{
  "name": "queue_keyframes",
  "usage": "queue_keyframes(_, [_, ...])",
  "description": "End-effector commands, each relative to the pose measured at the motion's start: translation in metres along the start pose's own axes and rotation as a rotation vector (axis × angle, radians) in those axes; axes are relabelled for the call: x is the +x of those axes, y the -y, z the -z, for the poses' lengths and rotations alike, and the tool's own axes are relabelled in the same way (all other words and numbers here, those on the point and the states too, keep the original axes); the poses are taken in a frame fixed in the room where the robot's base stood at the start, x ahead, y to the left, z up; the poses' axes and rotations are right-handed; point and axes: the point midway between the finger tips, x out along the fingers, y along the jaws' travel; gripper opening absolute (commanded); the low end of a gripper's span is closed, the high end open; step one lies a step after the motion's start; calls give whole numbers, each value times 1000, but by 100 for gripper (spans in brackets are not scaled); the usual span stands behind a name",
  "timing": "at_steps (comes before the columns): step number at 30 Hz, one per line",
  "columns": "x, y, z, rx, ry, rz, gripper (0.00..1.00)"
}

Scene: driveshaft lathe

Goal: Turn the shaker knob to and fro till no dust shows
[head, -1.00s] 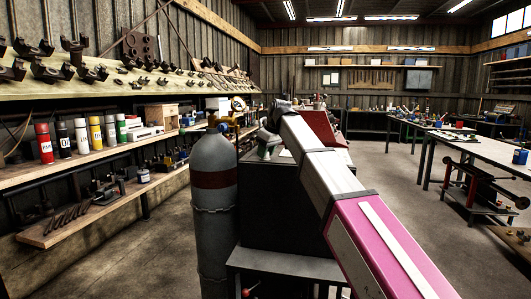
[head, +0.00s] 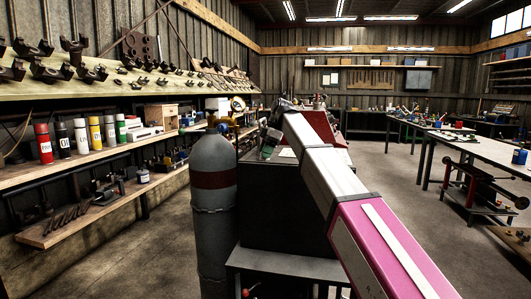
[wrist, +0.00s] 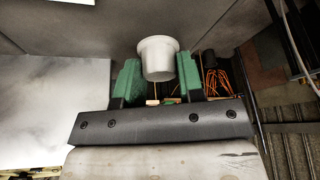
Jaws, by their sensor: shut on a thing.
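The shaker knob (wrist: 158,58), a pale grey-white round cap, stands between the two green fingers of my gripper (wrist: 157,80) in the wrist view. My gripper is shut on it. In the head view my gripper (head: 270,145) is small, at the far end of my pink and white arm, above a dark cabinet (head: 275,215). My arm hides the knob there. I cannot make out any dust in either view.
A tall grey gas cylinder (head: 213,215) stands close left of the cabinet. A shelf with spray cans (head: 80,137) runs along the left wall. Workbenches (head: 480,150) stand at the right. Bare floor (head: 395,200) lies between. Orange strands (wrist: 221,83) show beside the knob in the wrist view.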

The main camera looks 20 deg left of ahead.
Motion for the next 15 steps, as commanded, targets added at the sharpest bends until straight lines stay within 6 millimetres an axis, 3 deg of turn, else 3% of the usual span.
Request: queue_keyframes(15, [1,-2,0,-274,1,105,12])
